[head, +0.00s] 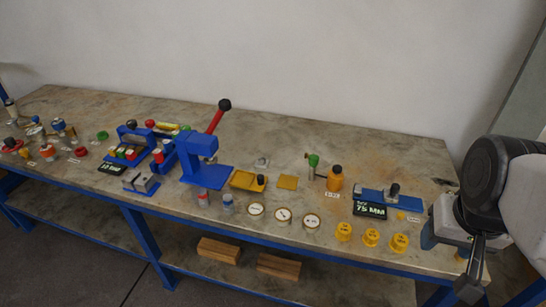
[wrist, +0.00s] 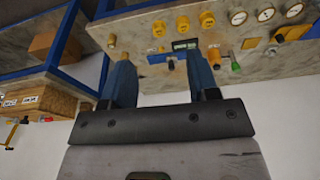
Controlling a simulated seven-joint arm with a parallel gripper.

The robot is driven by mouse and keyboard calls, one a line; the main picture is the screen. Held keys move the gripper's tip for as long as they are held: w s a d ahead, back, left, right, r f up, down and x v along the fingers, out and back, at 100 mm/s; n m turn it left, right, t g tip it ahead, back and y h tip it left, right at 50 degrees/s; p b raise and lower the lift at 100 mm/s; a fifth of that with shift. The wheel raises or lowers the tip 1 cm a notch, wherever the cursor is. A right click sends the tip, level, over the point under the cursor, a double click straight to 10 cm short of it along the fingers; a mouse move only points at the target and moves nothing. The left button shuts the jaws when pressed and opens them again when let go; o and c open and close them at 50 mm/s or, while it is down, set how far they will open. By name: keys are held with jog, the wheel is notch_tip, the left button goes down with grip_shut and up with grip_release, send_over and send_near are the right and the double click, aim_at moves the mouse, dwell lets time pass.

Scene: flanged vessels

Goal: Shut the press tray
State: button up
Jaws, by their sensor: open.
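The blue press (head: 197,150) stands mid-bench with its red lever (head: 216,120), tipped by a black knob, raised up and to the right. A yellow tray (head: 243,181) with a small black knob sticks out to the right of the press's blue plate; I take it as the press tray, and it looks pulled out. Its yellow also shows at the upper right edge of the wrist view (wrist: 295,31). My gripper (head: 472,270) is at the far right by the bench end, well away from the tray. Its blue fingers are apart and empty in the wrist view (wrist: 161,75).
A flat yellow plate (head: 288,182) lies right of the tray. An orange bottle (head: 334,179) and a green-topped item (head: 313,160) stand farther right. Round dials (head: 283,214) and yellow caps (head: 371,237) line the front. A blue gauge stand (head: 385,200) is near my gripper.

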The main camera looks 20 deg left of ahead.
jog(key=shift+w+a+f, duration=0.1)
jog(key=shift+w+a, duration=0.1)
jog(key=shift+w, duration=0.05)
jog(key=shift+c, duration=1.1)
jog(key=w+a, duration=0.1)
jog(key=w+a+f+m+y, duration=0.1)
jog(key=shift+w+a+g, duration=0.2)
jog(key=shift+w+g, duration=0.1)
jog(key=shift+g, duration=0.1)
jog(key=c, duration=0.7)
jog(key=w+a+f+m+y, duration=0.2)
jog(key=w+a, duration=0.2)
jog(key=w+a+f+m+g+y, duration=0.1)
jog(key=w+a+f+m+y, duration=0.1)
jog(key=w+a+f+m, duration=0.1)
jog(key=w+a+f+m+g+y, duration=0.1)
jog(key=w+a+f+m+y, duration=0.1)
jog(key=w+a, duration=0.4)
jog(key=shift+w+f+y, duration=0.15)
jog(key=shift+w+y, duration=0.15)
jog(key=shift+w, duration=0.45)
grip_shut()
jog(key=w+a+f+m+t+y, duration=0.2)
jog(key=w+a+f+m+y, duration=0.2)
jog(key=w+a+f+m, duration=0.7)
jog(key=w+f, duration=0.4)
jog(key=shift+w+a, duration=0.15)
jog(key=shift+a, duration=0.15)
